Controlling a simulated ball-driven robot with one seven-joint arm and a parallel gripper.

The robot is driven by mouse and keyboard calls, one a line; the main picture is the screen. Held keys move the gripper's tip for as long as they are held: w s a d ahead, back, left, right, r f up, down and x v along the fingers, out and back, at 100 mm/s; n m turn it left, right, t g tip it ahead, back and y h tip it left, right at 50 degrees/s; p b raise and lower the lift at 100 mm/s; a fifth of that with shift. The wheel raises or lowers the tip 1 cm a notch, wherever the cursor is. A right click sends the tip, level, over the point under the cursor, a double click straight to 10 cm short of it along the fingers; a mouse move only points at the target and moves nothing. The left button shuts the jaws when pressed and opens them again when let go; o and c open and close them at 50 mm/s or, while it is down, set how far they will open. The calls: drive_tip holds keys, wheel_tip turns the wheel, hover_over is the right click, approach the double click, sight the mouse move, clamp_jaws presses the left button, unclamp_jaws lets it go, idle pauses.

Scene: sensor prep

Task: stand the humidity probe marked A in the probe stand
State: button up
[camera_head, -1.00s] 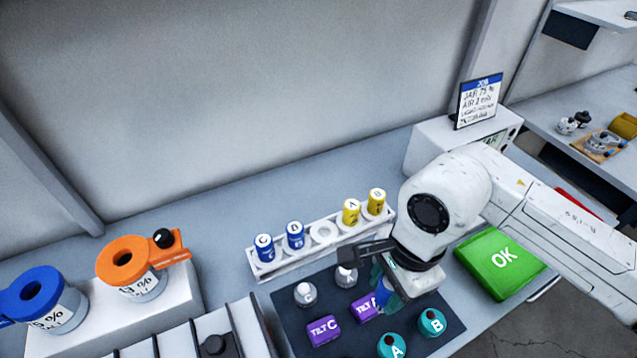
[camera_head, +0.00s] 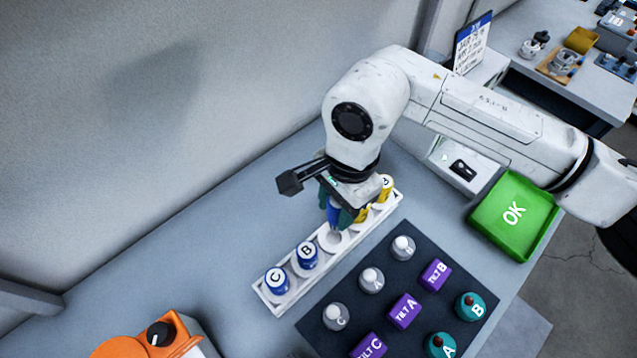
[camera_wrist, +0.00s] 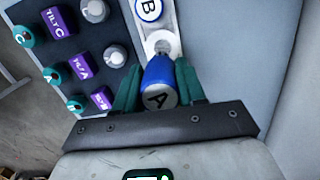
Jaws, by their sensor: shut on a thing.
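My gripper (camera_head: 338,208) is shut on the blue humidity probe marked A (camera_head: 333,215). In the wrist view the probe (camera_wrist: 158,82) sits between the teal fingers, its lettered cap toward the camera. The white probe stand (camera_head: 320,271) lies below, a row of sockets. The held probe is over the free middle socket (camera_head: 333,241), its lower end at or just above the opening; I cannot tell whether it has entered. Blue probes C (camera_head: 277,281) and B (camera_head: 307,255) stand to the left. Yellow probes (camera_head: 385,187) stand to the right, partly hidden by my gripper.
A dark mat (camera_head: 385,312) in front of the stand holds white-capped, purple TILT and teal pieces. A green OK tray (camera_head: 512,215) is at the right. An orange holder (camera_head: 150,343) is at lower left. The bench behind the stand is clear.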

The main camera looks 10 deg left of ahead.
drive_tip(key=shift+f, duration=0.1)
drive_tip(key=shift+w+f+b, duration=0.1)
drive_tip(key=shift+f+b, duration=0.8)
drive_tip(key=shift+f, duration=1.45)
drive_tip(key=shift+f+b, duration=0.3)
drive_tip(key=shift+b, duration=1.1)
drive_tip(key=shift+f+b, duration=1.15)
drive_tip(key=shift+b, duration=0.9)
idle(2.1)
